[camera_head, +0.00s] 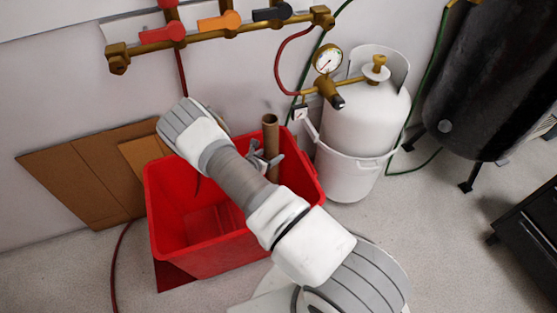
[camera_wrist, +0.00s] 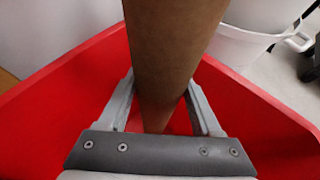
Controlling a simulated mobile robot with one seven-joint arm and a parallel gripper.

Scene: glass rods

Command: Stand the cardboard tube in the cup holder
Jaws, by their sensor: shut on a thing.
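The brown cardboard tube (camera_head: 270,132) stands roughly upright at the back right of the red bin, its top above the rim. My gripper (camera_head: 266,160) is shut on the tube in the head view. In the wrist view the tube (camera_wrist: 170,45) passes between the two grey fingers of my gripper (camera_wrist: 162,85), with red bin walls behind. The tube's lower end is hidden in the head view, so I cannot tell whether it touches the bin floor. I cannot make out a cup holder in either view.
The red bin (camera_head: 208,256) is open, with bare floor inside at left. A white gas cylinder (camera_head: 362,115) in a white bucket (camera_head: 345,176) stands right of it. Brass pipes with valves (camera_head: 225,32) run above; cardboard sheets (camera_head: 75,178) lean on the wall.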

